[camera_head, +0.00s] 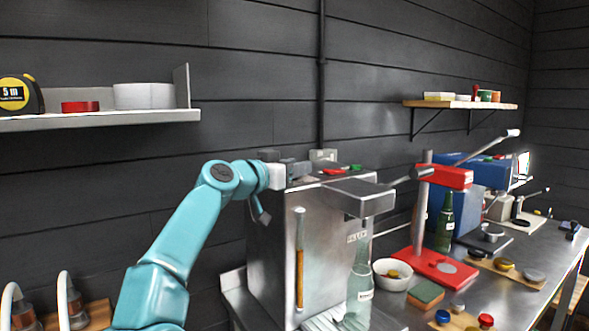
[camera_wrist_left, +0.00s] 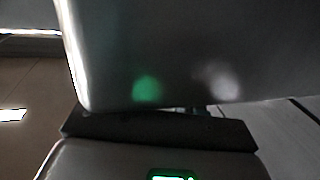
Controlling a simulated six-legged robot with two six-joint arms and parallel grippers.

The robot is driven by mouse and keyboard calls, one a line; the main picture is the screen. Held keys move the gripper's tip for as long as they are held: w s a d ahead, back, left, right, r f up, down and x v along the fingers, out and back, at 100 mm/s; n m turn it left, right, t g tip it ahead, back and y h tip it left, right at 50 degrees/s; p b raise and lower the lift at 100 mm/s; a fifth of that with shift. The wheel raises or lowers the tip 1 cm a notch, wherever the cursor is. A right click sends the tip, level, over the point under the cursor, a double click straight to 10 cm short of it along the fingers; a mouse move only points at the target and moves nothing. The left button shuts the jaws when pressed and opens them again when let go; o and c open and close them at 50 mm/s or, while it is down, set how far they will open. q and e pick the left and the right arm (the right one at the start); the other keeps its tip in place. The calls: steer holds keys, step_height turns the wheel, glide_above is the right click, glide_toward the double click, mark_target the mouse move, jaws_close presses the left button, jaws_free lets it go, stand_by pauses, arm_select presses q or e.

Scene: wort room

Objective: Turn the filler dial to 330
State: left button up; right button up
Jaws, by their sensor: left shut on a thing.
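The filler (camera_head: 270,255) is a steel box on the bench, with a label on its front and a spout head (camera_head: 358,192) at its right. A clear bottle (camera_head: 359,290) stands upright under the head. My left gripper (camera_head: 297,172) is at the filler's top left edge, shut on what appears to be the dial, which the jaws hide. The dial's pointer and scale cannot be read. In the left wrist view a grey metal surface (camera_wrist_left: 180,50) fills the top, and a lit green display (camera_wrist_left: 172,178) shows at the lower edge. My right gripper is not in view.
Red (camera_head: 333,171) and green (camera_head: 355,167) parts lie on the filler's top. A red capper stand (camera_head: 445,178), a white bowl (camera_head: 392,274) and a green bottle (camera_head: 445,222) stand to the right. A shelf (camera_head: 100,119) hangs on the left wall.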

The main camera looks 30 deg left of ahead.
arm_select(q)
steer(key=shift+r, duration=0.1)
stand_by(0.3)
steer(key=o, duration=0.9)
steer(key=shift+s, duration=0.15)
steer(key=shift+o, duration=0.2)
steer(key=shift+s+a+f+b, duration=0.1)
steer(key=shift+s+f+b, duration=0.15)
steer(key=shift+b, duration=0.25)
steer(key=s+a+b, duration=0.2)
steer(key=s+b, duration=0.5)
steer(key=s, duration=0.8)
steer(key=shift+s+r, duration=0.25)
steer(key=shift+s, duration=0.1)
steer(key=shift+a, duration=0.1)
